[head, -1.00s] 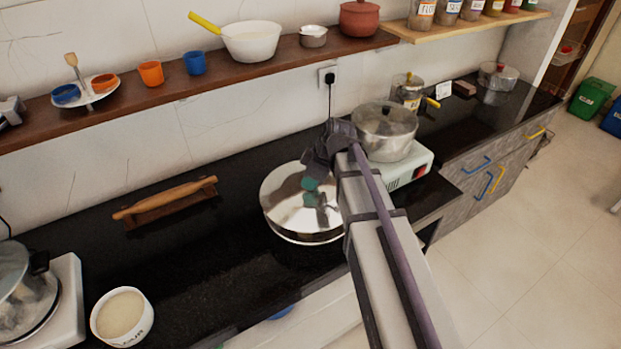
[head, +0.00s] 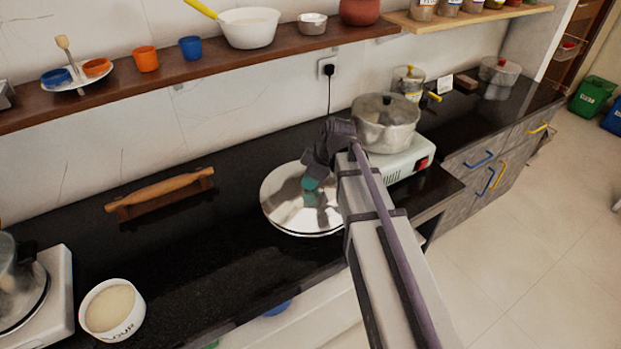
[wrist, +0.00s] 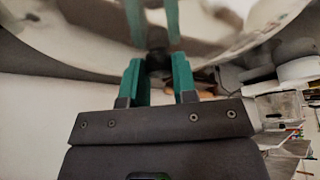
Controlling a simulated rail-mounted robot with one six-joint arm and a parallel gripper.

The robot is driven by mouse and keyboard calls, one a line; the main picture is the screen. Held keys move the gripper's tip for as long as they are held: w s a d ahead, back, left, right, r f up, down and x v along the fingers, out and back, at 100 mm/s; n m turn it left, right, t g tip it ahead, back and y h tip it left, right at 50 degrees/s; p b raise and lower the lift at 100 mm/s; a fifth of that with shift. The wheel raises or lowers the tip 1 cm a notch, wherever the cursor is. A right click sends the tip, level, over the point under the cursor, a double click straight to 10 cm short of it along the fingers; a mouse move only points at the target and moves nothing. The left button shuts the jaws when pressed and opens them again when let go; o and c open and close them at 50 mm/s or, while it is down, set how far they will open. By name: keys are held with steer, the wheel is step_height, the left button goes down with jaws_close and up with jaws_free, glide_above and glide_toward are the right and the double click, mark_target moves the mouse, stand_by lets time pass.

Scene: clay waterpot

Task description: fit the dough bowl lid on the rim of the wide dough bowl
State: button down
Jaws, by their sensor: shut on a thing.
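The dough bowl lid (head: 285,208) is a wide, shiny metal disc in the middle of the head view. My gripper (head: 311,190) comes down on it from above, with teal fingers shut on its small dark knob. In the wrist view the fingers (wrist: 159,70) close around the knob (wrist: 157,60), and the lid's polished face (wrist: 90,30) fills the top. The wide dough bowl (head: 305,235) is almost wholly hidden under the lid; only a thin pale edge shows at the front. The lid looks about level and centred over it. I cannot tell whether it touches the rim all round.
A lidded pot (head: 385,125) stands on a white stove (head: 405,160) just behind and right of my arm. A rolling pin (head: 160,190) lies on its stand to the left. A flour bowl (head: 112,310) is at the front left. The black counter (head: 200,255) between is clear.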

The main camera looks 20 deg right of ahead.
steer(key=shift+f, duration=0.1)
stand_by(0.5)
steer(key=shift+f+b, duration=0.3)
steer(key=shift+b, duration=0.1)
steer(key=shift+r, duration=0.15)
steer(key=shift+r+p, duration=0.3)
steer(key=shift+p, duration=0.15)
steer(key=shift+f, duration=0.1)
steer(key=shift+f+b, duration=0.3)
steer(key=shift+b, duration=0.1)
steer(key=shift+f, duration=0.1)
stand_by(0.4)
steer(key=shift+f+b, duration=0.25)
steer(key=shift+b, duration=0.1)
